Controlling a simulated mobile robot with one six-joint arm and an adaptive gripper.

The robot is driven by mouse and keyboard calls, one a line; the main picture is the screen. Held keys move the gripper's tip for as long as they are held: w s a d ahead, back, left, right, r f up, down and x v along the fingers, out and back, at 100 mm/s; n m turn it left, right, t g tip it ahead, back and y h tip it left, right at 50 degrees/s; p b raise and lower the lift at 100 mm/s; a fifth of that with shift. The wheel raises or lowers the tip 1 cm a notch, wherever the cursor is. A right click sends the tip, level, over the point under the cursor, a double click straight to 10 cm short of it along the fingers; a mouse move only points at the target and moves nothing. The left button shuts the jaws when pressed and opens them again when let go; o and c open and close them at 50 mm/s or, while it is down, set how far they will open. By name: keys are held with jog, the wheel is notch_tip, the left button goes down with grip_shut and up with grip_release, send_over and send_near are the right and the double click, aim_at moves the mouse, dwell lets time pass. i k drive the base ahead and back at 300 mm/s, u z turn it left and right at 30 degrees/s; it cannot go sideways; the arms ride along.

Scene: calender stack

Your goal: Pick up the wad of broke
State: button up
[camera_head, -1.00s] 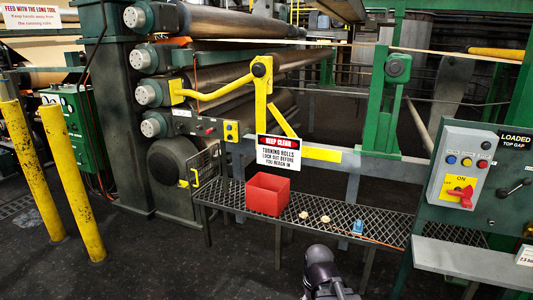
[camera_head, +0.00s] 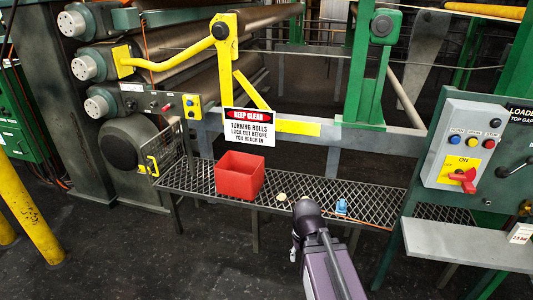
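A small cream-coloured lump (camera_head: 281,196), which looks like a wad of broke, lies on the mesh shelf (camera_head: 195,180) just right of the red bin (camera_head: 238,185). A second similar lump, seen in the earlier view, is now hidden behind my arm. My dark arm rises from the bottom, its rounded joint overlapping the shelf's front edge. My gripper's fingers do not show, so its state and its distance from the lump cannot be seen.
A small blue object (camera_head: 341,206) and a thin orange rod (camera_head: 365,222) lie right of my arm. A warning sign (camera_head: 249,127) hangs behind the bin. Rolls (camera_head: 185,85) stand behind left; a control panel (camera_head: 466,145) stands right.

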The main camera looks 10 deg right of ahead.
aim_at(281, 197)
jog(key=z, duration=0.05)
jog(key=i, duration=1.45)
jog(key=z, duration=0.05)
